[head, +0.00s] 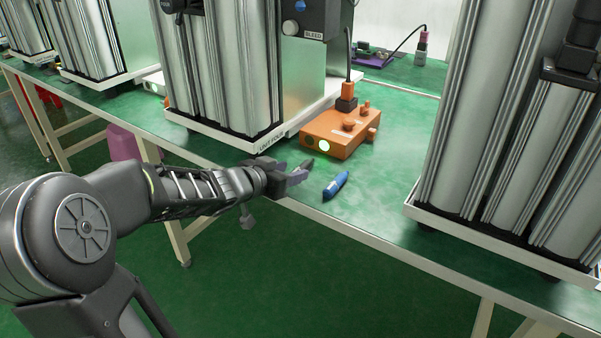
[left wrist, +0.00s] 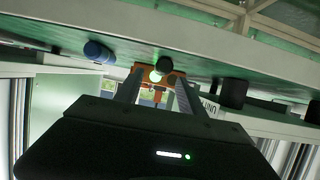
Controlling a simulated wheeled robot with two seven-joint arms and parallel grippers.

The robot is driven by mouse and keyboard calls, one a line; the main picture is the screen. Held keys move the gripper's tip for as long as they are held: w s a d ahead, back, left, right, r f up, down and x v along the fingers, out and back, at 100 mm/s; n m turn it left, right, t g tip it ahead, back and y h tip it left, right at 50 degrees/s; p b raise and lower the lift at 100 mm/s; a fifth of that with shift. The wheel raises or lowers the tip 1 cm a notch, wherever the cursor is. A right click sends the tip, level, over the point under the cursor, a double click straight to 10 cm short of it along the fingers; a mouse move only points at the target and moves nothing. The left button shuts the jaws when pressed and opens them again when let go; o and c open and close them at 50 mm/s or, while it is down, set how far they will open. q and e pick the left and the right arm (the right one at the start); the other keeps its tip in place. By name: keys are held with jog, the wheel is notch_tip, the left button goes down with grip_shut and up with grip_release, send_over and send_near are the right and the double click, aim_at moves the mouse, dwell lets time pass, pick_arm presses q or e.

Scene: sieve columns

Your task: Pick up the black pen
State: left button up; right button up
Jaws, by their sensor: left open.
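The black pen (head: 307,163) lies on the green bench near its front edge, just beyond my left gripper (head: 298,174). In the left wrist view its dark round end (left wrist: 165,64) shows nearly end-on, ahead of and between the fingertips. My left gripper (left wrist: 157,80) is open, reaching over the bench edge with nothing held. I cannot tell whether a finger touches the pen. A blue pen (head: 335,185) lies to the right of the gripper; it also shows in the left wrist view (left wrist: 98,52). My right gripper is not in view.
An orange box (head: 340,134) with a lit round window stands just behind the pens. A tall metal column unit (head: 225,70) on a white base stands at back left, another (head: 480,120) at right. The bench is clear between the blue pen and the right unit.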

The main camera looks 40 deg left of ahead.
aim_at(298, 169)
pick_arm(q)
jog(key=b+x, duration=0.1)
jog(key=x, duration=0.3)
jog(key=shift+f, duration=0.1)
jog(key=shift+c, duration=0.2)
jog(key=shift+a, duration=0.1)
grip_shut()
dwell(0.4)
